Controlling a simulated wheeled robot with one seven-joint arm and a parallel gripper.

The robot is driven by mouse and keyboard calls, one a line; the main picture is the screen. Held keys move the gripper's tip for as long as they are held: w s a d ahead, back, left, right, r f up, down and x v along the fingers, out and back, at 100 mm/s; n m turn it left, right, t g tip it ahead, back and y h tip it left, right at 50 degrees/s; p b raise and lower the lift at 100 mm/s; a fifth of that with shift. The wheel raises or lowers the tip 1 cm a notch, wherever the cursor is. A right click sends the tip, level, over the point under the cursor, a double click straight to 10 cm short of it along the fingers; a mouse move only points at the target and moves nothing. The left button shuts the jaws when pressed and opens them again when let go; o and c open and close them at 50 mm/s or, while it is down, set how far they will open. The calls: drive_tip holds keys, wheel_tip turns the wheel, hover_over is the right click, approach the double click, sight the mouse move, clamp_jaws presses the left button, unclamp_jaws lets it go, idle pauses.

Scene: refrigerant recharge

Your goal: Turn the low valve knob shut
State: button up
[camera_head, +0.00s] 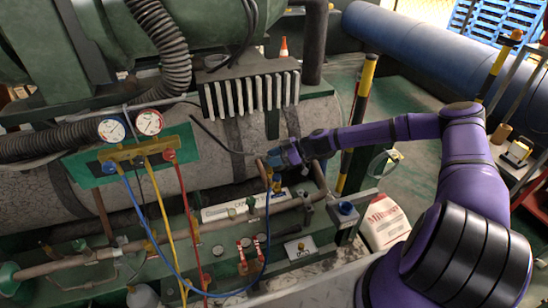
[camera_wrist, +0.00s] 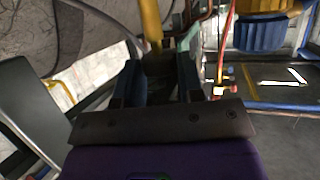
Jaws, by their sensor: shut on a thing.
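The gauge manifold (camera_head: 130,160) hangs on a green plate at the left of the head view. Its blue low valve knob (camera_head: 109,168) is at the left end and its red knob (camera_head: 169,155) at the right end. My gripper (camera_head: 272,160) is well to the right of the manifold, in front of the grey tank, where the blue hose (camera_head: 266,215) rises to it. In the wrist view, my gripper (camera_wrist: 157,68) is shut around a dark piece below a yellow stem (camera_wrist: 151,20). I cannot tell exactly what this piece is; the fingers hide much of it.
A yellow hose (camera_head: 162,210) and a red hose (camera_head: 188,225) hang from the manifold. Pipes (camera_head: 150,250) and red valves (camera_head: 243,250) stand below. A finned block (camera_head: 250,92) is above my gripper. A blue round part (camera_wrist: 260,35) is close on the right in the wrist view.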

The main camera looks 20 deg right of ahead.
drive_tip(key=m+t, duration=0.1)
drive_tip(key=m+t+h, duration=0.1)
drive_tip(key=m+t, duration=0.1)
drive_tip(key=m+t+h, duration=0.1)
drive_tip(key=shift+s+a+t, duration=0.15)
drive_tip(key=shift+s+t, duration=0.15)
drive_tip(key=shift+s, duration=0.05)
drive_tip(key=m+t+h, duration=0.1)
drive_tip(key=m+h, duration=0.1)
drive_tip(key=m+t+h, duration=0.1)
drive_tip(key=shift+s+a+m+t+h, duration=0.15)
drive_tip(key=shift+a+m+t+h, duration=0.1)
drive_tip(key=shift+m+t+h, duration=0.05)
drive_tip(key=m+h, duration=0.1)
drive_tip(key=m+t+h, duration=0.1)
drive_tip(key=m+h, duration=0.1)
drive_tip(key=shift+a+r+m+t, duration=0.1)
drive_tip(key=shift+a+m+t, duration=0.2)
drive_tip(key=shift+t, duration=0.1)
drive_tip(key=shift+m+t+h, duration=0.3)
drive_tip(key=shift+m+h, duration=1.2)
drive_tip(key=shift+h, duration=0.5)
drive_tip(key=shift+m+h, duration=0.3)
drive_tip(key=o, duration=0.9)
drive_tip(key=shift+s, duration=0.1)
drive_tip(key=v, duration=1)
drive_tip(key=shift+s+r, duration=0.1)
drive_tip(key=shift+s, duration=0.2)
